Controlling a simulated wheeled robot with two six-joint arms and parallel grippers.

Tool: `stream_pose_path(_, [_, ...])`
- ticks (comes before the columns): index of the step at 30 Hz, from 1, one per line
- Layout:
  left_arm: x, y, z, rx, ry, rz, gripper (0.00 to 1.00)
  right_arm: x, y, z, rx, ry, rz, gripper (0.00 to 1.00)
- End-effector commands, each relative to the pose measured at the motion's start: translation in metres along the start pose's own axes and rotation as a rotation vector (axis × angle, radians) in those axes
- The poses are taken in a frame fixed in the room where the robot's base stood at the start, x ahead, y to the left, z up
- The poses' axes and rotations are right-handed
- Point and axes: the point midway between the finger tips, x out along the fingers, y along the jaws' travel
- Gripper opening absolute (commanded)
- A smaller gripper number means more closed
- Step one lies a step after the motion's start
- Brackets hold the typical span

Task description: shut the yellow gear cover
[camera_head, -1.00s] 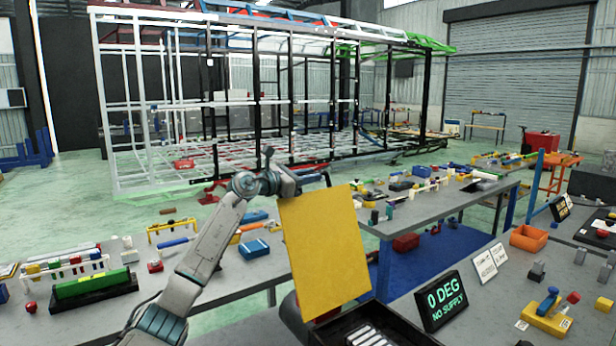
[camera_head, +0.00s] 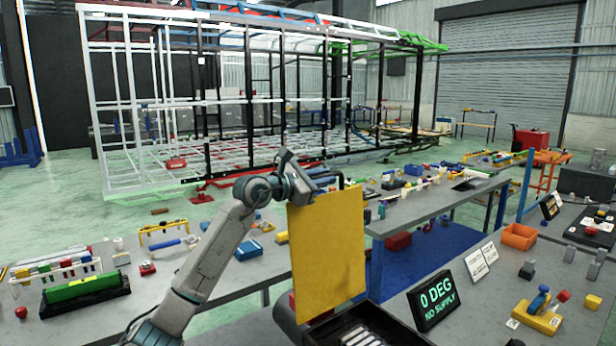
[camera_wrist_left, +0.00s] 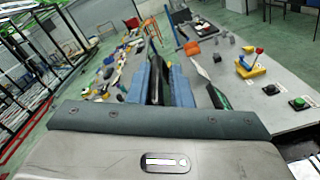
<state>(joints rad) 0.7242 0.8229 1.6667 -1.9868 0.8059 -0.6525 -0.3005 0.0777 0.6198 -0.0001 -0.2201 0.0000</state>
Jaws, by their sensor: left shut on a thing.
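The yellow gear cover (camera_head: 328,255) stands raised as a flat panel, nearly upright, at the lower middle of the head view. Its lower edge is at a dark open box (camera_head: 395,322) with pale bars inside. My left gripper (camera_head: 325,184) is at the cover's top edge, shut on it, and its fingertips are partly hidden behind the panel. In the left wrist view the two blue fingers (camera_wrist_left: 162,85) stand close together with a dark, thin thing between them. My right gripper is in neither view.
A display reading "0 DEG NO SUPPLY" (camera_head: 436,301) stands right of the box. White cards (camera_head: 481,262), an orange bin (camera_head: 519,237) and a yellow block with a blue lever (camera_head: 538,314) are further right. Benches with small parts lie behind and left.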

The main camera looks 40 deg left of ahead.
Motion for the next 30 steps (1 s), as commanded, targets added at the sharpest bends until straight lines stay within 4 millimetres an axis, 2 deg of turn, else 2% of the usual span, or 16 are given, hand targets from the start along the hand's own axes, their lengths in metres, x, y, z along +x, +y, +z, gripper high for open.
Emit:
stream_pose_path(1, [0.000,-0.015,0.010,0.040,-0.007,-0.003,0.00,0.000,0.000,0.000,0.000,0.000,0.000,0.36])
stream_pose_path(6, [0.000,-0.056,0.030,0.158,-0.006,-0.003,0.00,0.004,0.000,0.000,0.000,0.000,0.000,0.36])
stream_pose_path(12, [0.001,-0.093,0.044,0.265,-0.005,-0.002,0.00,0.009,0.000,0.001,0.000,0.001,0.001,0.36])
stream_pose_path(15, [0.001,-0.106,0.048,0.302,-0.003,-0.001,0.00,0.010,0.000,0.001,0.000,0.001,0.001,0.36])
stream_pose_path(21, [0.001,-0.118,0.051,0.340,0.000,-0.002,0.00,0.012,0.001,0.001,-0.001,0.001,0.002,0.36])
stream_pose_path(30, [0.001,-0.120,0.051,0.346,0.002,-0.002,0.00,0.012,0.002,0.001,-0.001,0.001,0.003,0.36])
